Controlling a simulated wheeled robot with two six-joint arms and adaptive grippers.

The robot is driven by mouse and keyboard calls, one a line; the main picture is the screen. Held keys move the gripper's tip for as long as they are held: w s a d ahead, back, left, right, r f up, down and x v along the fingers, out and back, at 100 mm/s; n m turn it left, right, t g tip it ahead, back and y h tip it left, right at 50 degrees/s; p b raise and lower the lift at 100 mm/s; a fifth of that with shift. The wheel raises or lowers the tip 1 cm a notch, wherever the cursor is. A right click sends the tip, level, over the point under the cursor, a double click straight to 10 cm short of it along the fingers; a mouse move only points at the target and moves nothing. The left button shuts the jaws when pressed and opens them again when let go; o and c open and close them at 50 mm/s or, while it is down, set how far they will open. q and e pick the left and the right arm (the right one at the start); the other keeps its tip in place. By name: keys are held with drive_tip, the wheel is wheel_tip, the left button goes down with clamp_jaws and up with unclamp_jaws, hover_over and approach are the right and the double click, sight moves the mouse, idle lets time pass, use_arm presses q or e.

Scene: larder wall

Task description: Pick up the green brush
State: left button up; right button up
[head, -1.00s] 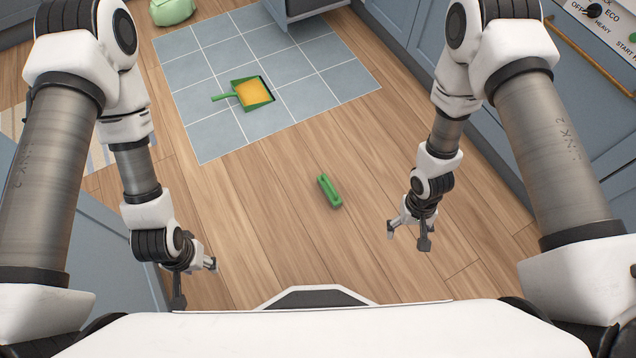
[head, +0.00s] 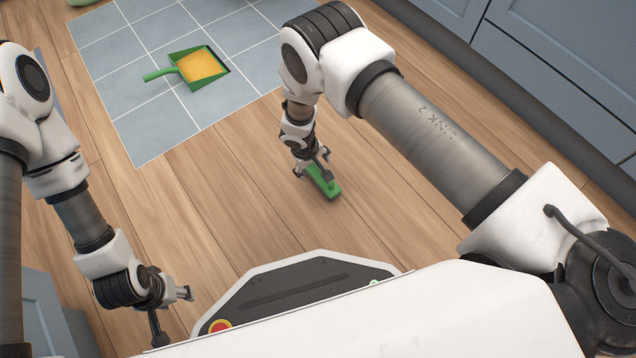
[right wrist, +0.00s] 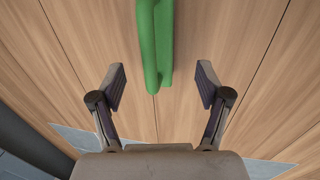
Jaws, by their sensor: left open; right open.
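The green brush (head: 325,186) lies on the wooden floor in the head view, partly hidden behind my right gripper. My right gripper (head: 312,174) is over the brush, pointing down. In the right wrist view the brush (right wrist: 155,45) runs in from the top edge, and its near end lies between the lines of the two fingers. My left gripper (head: 172,316) is open and empty at the lower left, far from the brush.
A green dustpan (head: 198,68) with a yellow inside lies on the blue-grey tiled patch (head: 115,98). Blue cabinets (head: 560,60) line the right side. The wooden floor around the brush is clear.

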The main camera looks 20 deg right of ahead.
sight(318, 174)
drive_tip(key=f+b, duration=0.1)
drive_tip(key=f, duration=0.1)
drive_tip(key=d+f+b, duration=0.1)
drive_tip(key=f+b, duration=0.1)
drive_tip(key=w+f+b, duration=0.1)
drive_tip(key=f, duration=0.1)
drive_tip(key=shift+d+f, duration=0.3)
drive_tip(key=shift+f, duration=0.1)
drive_tip(key=shift+r, duration=0.15)
drive_tip(key=shift+s, duration=0.1)
drive_tip(key=shift+c, duration=0.7)
drive_tip(key=c, duration=1.3)
drive_tip(key=shift+r, duration=0.1)
